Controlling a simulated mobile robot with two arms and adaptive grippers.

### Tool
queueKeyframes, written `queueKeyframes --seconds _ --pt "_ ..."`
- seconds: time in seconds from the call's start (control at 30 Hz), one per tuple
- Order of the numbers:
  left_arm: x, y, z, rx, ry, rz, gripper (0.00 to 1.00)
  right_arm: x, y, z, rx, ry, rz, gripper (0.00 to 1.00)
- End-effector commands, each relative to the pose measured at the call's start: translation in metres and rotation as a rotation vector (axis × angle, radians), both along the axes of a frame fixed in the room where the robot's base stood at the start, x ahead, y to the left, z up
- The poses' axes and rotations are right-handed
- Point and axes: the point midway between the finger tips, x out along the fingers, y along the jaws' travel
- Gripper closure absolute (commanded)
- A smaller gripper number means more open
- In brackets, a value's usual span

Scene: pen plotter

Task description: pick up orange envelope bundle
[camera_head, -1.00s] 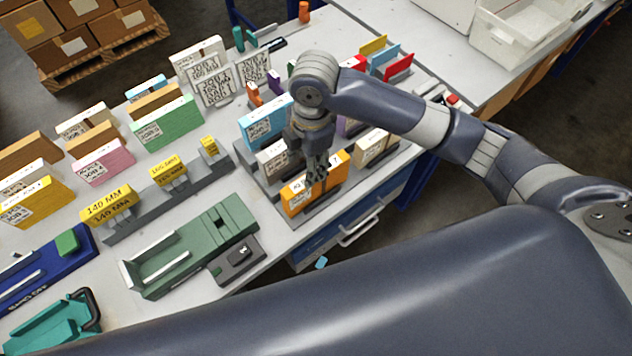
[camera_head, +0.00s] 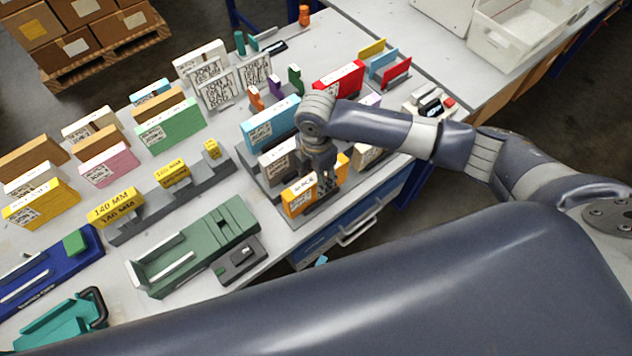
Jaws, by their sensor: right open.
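The orange envelope bundle (camera_head: 298,201) stands upright with a white label in the front slot of a grey rack, near the table's front edge. My right gripper (camera_head: 327,191) is open and points down at the bundle. Its fingers overlap the bundle's middle and hide part of it; orange shows on both sides. I cannot tell whether the fingers touch the bundle or straddle it. My left gripper is not in view.
A grey-white bundle (camera_head: 279,163) and a blue bundle (camera_head: 271,125) stand behind the orange one. A red bundle (camera_head: 339,79) is farther back. A green fixture (camera_head: 195,245) and a dark device (camera_head: 238,259) lie to the left. A drawer handle (camera_head: 360,225) is below the edge.

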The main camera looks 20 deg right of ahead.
Motion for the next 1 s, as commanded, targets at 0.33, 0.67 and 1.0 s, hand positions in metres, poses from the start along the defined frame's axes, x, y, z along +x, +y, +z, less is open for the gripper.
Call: queueKeyframes --seconds 0.33,0.67,1.0 --pt "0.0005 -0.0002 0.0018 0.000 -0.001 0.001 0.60 -0.0001 0.0002 -0.0104 0.001 -0.002 0.001 0.52" --pt "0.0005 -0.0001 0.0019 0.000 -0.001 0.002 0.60 0.0003 0.0003 -0.0096 0.001 -0.002 0.001 1.00" --pt "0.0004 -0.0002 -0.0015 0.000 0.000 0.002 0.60 0.0009 0.0005 -0.0044 0.002 -0.003 0.001 1.00"
